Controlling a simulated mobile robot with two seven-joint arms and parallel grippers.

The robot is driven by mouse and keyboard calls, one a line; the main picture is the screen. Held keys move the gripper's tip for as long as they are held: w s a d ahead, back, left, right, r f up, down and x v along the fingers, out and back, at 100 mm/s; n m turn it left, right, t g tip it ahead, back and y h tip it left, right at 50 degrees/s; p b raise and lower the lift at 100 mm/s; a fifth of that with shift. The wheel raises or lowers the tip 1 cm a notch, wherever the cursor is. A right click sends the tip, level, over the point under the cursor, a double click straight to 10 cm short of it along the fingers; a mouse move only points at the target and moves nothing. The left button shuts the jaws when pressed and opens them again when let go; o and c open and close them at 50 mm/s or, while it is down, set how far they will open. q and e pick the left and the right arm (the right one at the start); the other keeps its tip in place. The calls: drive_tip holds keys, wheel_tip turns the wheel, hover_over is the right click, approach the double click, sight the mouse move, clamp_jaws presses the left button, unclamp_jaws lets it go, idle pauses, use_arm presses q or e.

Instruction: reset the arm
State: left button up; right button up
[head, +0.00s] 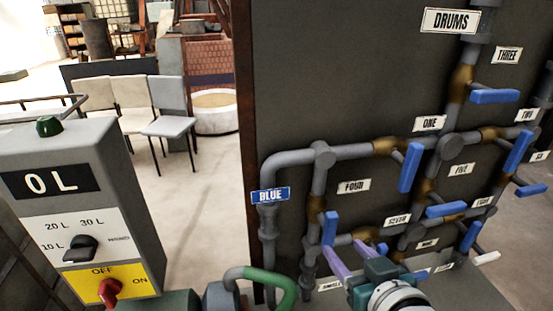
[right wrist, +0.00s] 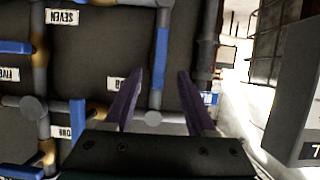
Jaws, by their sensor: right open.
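My right gripper (head: 346,250) is at the lower middle of the head view, its two purple fingers spread and pointing at the pipe panel. In the right wrist view my right gripper (right wrist: 160,76) is open with nothing held. A blue valve handle (head: 330,228) below the FOUR label (head: 353,186) is close to the fingertips. In the right wrist view a blue handle (right wrist: 160,58) lies just past the gap between the fingers; I cannot tell whether anything touches. My left gripper is not in view.
A dark panel (head: 330,60) carries grey pipes, labels and several blue handles, close around my right arm. A control box (head: 75,190) with a black knob (head: 80,248) and red switch (head: 110,290) stands at left. A green hose (head: 285,290) curves below. Open floor and chairs (head: 170,110) lie behind.

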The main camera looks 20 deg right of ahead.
drive_tip(key=shift+v, duration=0.75)
drive_tip(key=s+a+r+n+g+y+p, duration=0.1)
drive_tip(key=s+a+r+n+g, duration=0.1)
drive_tip(key=s+r+g, duration=0.3)
drive_tip(key=s+a+r+n+g+y, duration=0.1)
drive_tip(key=s+a+r, duration=0.2)
drive_tip(key=s, duration=0.4)
drive_tip(key=s+a+r+n+g+y+p, duration=0.1)
drive_tip(key=s+a+r+n+g, duration=0.1)
drive_tip(key=s+r+g, duration=0.3)
wheel_tip(320, 180, up, 14)
drive_tip(key=t+p, duration=0.1)
drive_tip(key=p, duration=1.3)
drive_tip(key=shift+s+a+f+t+p, duration=0.2)
drive_tip(key=shift+a+f+t+p, duration=0.05)
drive_tip(key=shift+t+p, duration=0.1)
